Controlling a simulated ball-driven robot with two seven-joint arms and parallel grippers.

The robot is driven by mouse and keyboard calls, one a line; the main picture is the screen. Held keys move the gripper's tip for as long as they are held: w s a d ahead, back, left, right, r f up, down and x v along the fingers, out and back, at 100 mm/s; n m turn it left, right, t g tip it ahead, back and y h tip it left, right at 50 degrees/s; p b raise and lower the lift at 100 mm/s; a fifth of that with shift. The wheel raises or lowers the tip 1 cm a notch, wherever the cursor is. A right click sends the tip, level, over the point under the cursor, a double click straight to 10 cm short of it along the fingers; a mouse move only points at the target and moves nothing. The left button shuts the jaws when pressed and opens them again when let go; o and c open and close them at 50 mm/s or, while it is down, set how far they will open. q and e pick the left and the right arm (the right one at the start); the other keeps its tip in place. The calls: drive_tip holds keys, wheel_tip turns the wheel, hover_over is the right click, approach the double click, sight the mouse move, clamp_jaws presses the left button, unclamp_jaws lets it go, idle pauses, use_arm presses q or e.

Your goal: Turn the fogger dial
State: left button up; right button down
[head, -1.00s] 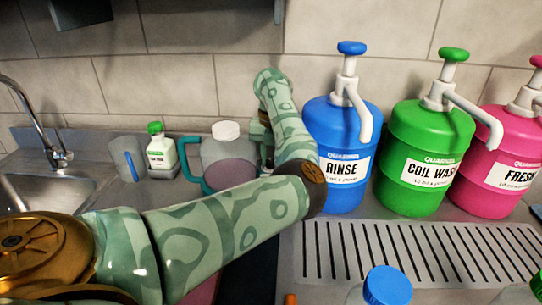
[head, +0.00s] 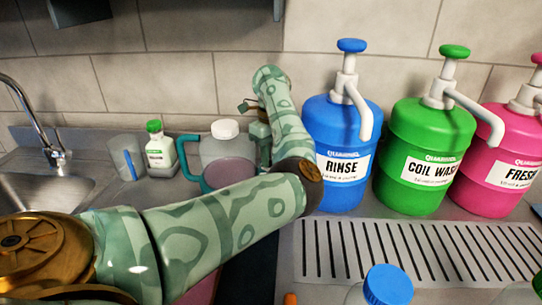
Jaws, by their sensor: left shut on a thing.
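My left arm, in green patterned covering, crosses the head view from the lower left and bends up toward the back wall. My left gripper (head: 250,106) is near the wall, just right of the clear jug and left of the blue jug, partly behind my own forearm. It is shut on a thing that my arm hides. I cannot make out a fogger or its dial. My right gripper is out of view.
A clear jug (head: 222,150) with teal handle, pink liquid and white cap stands close to the gripper. Blue (head: 340,135), green (head: 425,150) and pink (head: 492,165) pump jugs stand right. A green-capped bottle (head: 159,150), grey cup (head: 125,158) and sink (head: 40,180) are left.

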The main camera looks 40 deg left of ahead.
use_arm(q)
drive_tip(key=shift+n, duration=1.1)
drive_tip(key=o, duration=0.7)
drive_tip(key=shift+r, duration=0.1)
wheel_tip(320, 180, up, 7)
drive_tip(key=shift+w+r+p, duration=0.15)
drive_tip(key=shift+p, duration=1)
